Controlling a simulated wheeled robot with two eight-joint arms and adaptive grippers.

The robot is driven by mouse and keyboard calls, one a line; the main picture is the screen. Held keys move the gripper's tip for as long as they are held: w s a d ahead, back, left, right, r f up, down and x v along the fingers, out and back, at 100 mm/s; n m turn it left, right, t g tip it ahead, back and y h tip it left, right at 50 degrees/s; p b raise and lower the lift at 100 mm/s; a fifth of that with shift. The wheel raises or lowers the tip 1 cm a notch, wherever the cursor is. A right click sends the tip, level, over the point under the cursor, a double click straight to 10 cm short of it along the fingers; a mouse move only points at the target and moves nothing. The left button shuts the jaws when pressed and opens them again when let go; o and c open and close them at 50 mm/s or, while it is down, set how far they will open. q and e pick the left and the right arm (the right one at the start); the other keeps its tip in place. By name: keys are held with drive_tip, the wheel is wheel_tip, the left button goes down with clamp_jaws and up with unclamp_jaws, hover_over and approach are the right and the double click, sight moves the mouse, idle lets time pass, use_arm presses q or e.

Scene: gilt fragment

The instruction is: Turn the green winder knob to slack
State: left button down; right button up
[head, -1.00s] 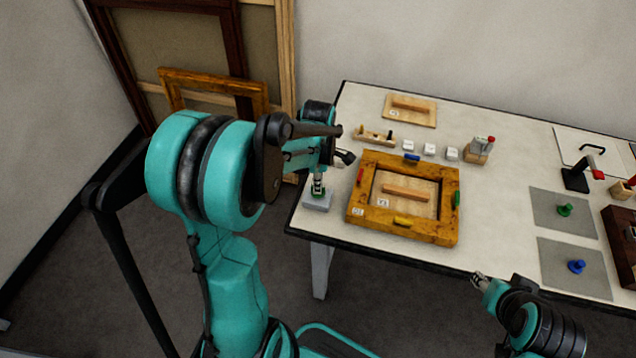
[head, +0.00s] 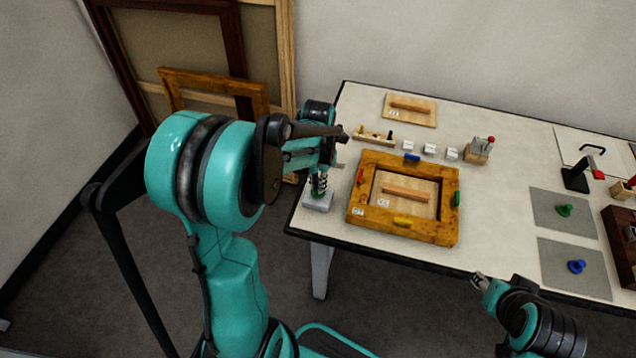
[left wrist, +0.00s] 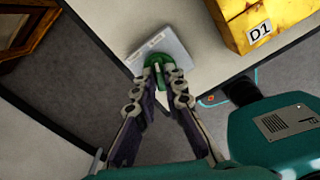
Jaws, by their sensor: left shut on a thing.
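The green winder knob (left wrist: 156,60) sits on a small light-grey block (left wrist: 172,47) near the table's left corner. In the head view the knob is mostly hidden by my fingers, and the grey block (head: 318,204) shows beneath them. My left gripper (left wrist: 158,68) is shut on the green knob, a finger on each side, coming from above. In the head view my left gripper (head: 319,188) stands over the block. My right gripper (head: 480,280) is off the table's front edge, away from the knob; its fingers are too small to judge.
A gilt frame (head: 452,215) with coloured clips and a wooden panel inside lies just right of the block. Small white blocks (head: 430,149) and a wooden rack stand behind it. Grey mats (head: 575,268) with green and blue knobs lie at the right.

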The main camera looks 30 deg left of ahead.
use_arm(q)
drive_tip(key=shift+n, duration=1.6)
drive_tip(key=c, duration=1.6)
unclamp_jaws()
drive_tip(key=shift+r, duration=0.1)
wheel_tip(320, 180, up, 12)
